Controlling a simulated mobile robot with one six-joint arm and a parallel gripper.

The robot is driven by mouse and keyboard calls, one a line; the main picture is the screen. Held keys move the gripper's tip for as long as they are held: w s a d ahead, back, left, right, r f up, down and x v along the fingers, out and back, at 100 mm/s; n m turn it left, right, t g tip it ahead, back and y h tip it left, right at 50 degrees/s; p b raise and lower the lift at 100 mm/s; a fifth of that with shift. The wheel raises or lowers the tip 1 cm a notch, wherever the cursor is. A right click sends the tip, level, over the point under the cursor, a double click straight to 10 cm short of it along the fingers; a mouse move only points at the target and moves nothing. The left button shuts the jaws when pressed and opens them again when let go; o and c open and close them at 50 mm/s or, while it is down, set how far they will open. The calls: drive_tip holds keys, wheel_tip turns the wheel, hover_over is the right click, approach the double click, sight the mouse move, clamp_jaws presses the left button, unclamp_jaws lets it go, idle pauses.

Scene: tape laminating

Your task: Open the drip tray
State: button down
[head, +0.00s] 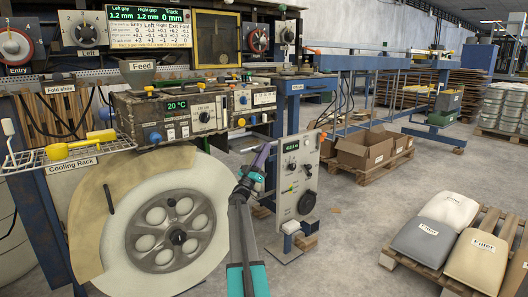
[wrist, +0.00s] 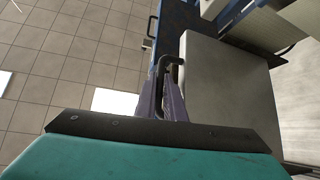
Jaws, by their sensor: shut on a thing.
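My gripper (head: 265,152) shows in the head view at the left edge of a pale upright control unit (head: 297,178) with a green display. Its purple fingers also show in the wrist view (wrist: 171,92), where they are shut on a dark bent handle (wrist: 172,62). The handle sits along the left edge of a flat grey box-like part (wrist: 228,85). No label on this part is readable, so I cannot tell for sure that it is the drip tray. In the head view, my arm and fingers hide the gripped handle.
A large pale roll with a spoked hub (head: 176,228) stands left of my arm. A wire cooling rack (head: 70,163) juts out above it. Filler sacks (head: 448,222) on a pallet are at the right. Open floor lies between the control unit and the pallet.

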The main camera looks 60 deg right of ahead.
drive_tip(key=shift+s, duration=0.1)
drive_tip(key=s+a, duration=0.3)
drive_tip(key=s, duration=0.5)
drive_tip(key=s+a+p, duration=0.1)
drive_tip(key=s+a, duration=0.2)
drive_tip(key=s, duration=0.6)
drive_tip(key=shift+s, duration=0.1)
drive_tip(key=c, duration=2.1)
unclamp_jaws()
drive_tip(key=shift+p+v, duration=1.05)
drive_tip(key=shift+v, duration=5.85)
